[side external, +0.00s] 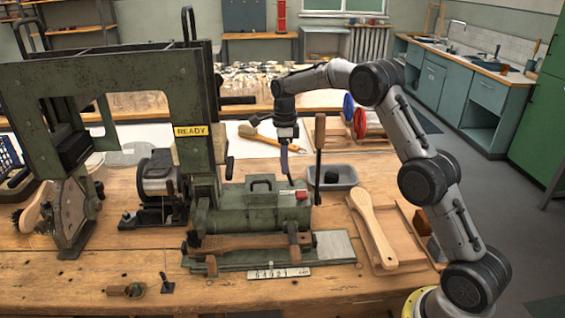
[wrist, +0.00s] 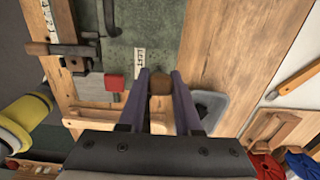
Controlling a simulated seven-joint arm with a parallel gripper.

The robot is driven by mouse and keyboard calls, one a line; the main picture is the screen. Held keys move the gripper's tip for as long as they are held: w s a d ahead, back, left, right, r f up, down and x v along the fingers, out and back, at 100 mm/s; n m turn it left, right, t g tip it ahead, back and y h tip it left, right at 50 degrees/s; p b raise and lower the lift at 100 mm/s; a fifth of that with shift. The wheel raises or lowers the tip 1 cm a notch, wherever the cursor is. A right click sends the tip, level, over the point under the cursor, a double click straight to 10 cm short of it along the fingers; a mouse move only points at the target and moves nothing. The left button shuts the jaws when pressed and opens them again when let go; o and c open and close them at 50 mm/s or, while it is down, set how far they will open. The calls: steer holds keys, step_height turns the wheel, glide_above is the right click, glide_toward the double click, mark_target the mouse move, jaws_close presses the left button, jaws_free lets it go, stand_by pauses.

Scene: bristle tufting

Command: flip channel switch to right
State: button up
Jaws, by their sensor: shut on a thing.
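My gripper (side external: 285,162) points down behind the green machine housing (side external: 252,215), and its purple fingers also show in the wrist view (wrist: 162,92). The fingers are shut on a brown wooden knob (wrist: 160,80), which looks like the channel switch handle, at the edge of the green machine top. A white label (wrist: 139,61) with dark letters lies beside the knob. The knob is hidden in the side view. A tall lever with a brown handle (side external: 320,131) stands right of the gripper there; I cannot tell whether it is the held piece.
A red button (side external: 300,194) sits on the housing, close to my fingers. A grey tray (side external: 347,174) lies to the right. A wooden brush (side external: 372,226) lies on a board. A tall green frame bears a yellow READY sign (side external: 194,131) on the left.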

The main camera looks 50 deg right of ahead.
steer(key=shift+s+d+f, duration=0.15)
steer(key=shift+s+d, duration=1.8)
steer(key=o, duration=0.9)
steer(key=shift+o, duration=0.2)
steer(key=shift+r, duration=0.2)
step_height(320, 180, up, 10)
